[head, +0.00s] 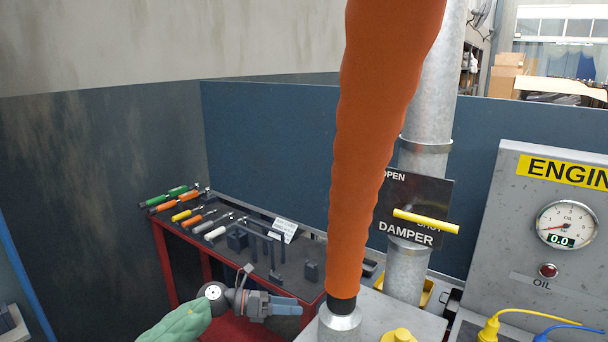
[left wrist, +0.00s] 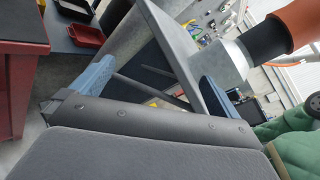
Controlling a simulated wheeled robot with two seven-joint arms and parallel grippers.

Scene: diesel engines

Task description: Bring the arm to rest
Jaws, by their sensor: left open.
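My left gripper (head: 290,306) is in the lower middle of the head view, in front of the red tool bench and left of the orange hose's foot. Its green-sleeved arm comes in from the bottom left. In the left wrist view its two blue fingers (left wrist: 155,84) stand wide apart. Nothing is held between them; a grey panel edge shows beyond. My right gripper is not in view.
The thick orange hose (head: 385,120) rises from a grey collar (head: 340,320) just right of my gripper. The red tool bench (head: 163,262) holds several hand tools. A yellow damper lever (head: 427,221) and the engine panel (head: 490,235) stand right.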

